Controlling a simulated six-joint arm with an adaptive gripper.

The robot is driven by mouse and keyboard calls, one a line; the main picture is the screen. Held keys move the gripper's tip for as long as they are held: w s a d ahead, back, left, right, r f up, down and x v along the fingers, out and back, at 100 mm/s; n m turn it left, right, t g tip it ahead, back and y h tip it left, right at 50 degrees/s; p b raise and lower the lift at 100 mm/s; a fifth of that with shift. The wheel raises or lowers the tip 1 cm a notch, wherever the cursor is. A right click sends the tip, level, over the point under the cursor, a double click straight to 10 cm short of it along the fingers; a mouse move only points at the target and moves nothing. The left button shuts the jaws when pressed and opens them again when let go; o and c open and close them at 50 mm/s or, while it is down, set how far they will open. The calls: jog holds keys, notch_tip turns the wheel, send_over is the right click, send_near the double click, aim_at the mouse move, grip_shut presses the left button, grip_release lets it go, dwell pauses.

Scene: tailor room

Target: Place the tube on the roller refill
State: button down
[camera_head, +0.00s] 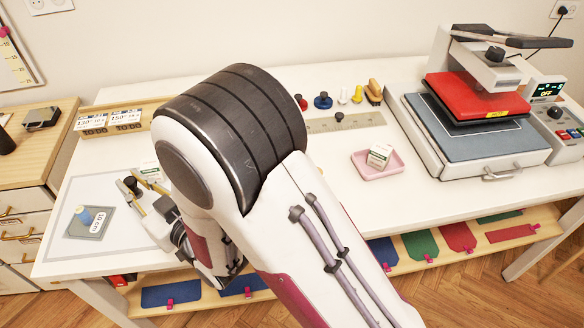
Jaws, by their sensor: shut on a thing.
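My gripper (131,188) is low over the left part of the white table, its two fingers pointing left. It is shut on a small dark thing (132,184), which may be the tube; the fingers hide part of it.
A heat press (478,110) fills the right side. Small pins and knobs (323,100) line the back near a metal ruler (345,122). The table's front middle is clear.

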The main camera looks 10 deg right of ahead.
jog(key=shift+w+r, duration=0.2)
jog(key=shift+r, duration=0.15)
jog(key=w+d+r+m+t+h, duration=0.2)
jog(key=w+d+r+m+h, duration=0.4)
jog(key=d, duration=0.4)
jog(key=w+d+r+m+t+h, duration=0.2)
jog(key=w+d+r+m+h, duration=0.25)
jog(key=d+h, duration=0.45)
jog(key=s+d+r+m+g+h, duration=0.25)
jog(key=d+m+h, duration=0.25)
jog(key=d+h, duration=0.45)
jog(key=s+d+f+m+g+h, duration=0.3)
jog(key=s+d+m+g, duration=0.3)
jog(key=s+d+g, duration=0.2)
jog(key=shift+d+f+h, duration=0.3)
jog(key=shift+d+h, duration=0.05)
jog(key=shift+h, duration=0.2)
jog(key=shift+f, duration=0.15)
jog(key=shift+f, duration=3)
